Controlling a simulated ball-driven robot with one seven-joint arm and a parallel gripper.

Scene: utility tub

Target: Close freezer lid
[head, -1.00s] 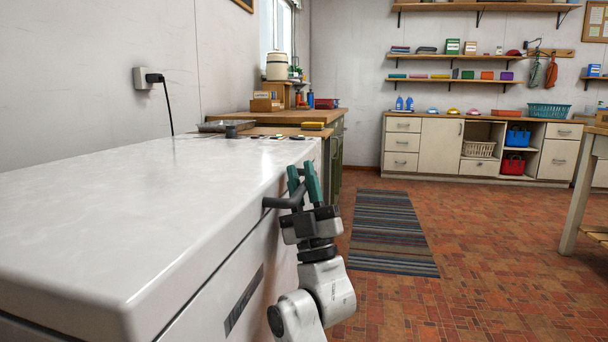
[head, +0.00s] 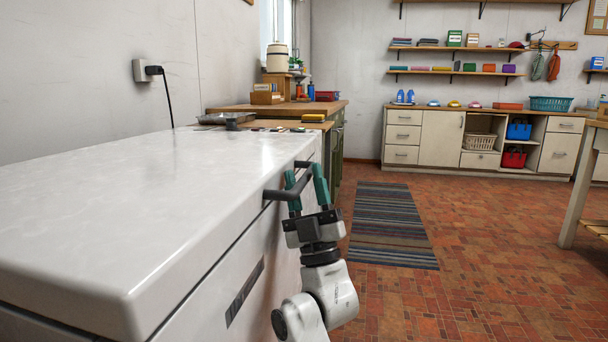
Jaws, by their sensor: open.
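The white freezer lid (head: 150,205) fills the left of the head view and lies about level on the freezer body (head: 245,285). A thin dark seam runs between lid and body along the front. A dark bar handle (head: 283,192) sticks out from the lid's front edge. My gripper (head: 306,186) is at this handle with its green fingers pointing up. The fingers are apart, and the handle bar passes at or between them. I cannot tell whether they touch it.
A wooden counter (head: 275,112) with boxes and a jar stands behind the freezer. A striped rug (head: 392,225) lies on the open brick floor to the right. A cabinet (head: 440,140) with shelves above lines the far wall. A wooden table (head: 585,185) is at the right edge.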

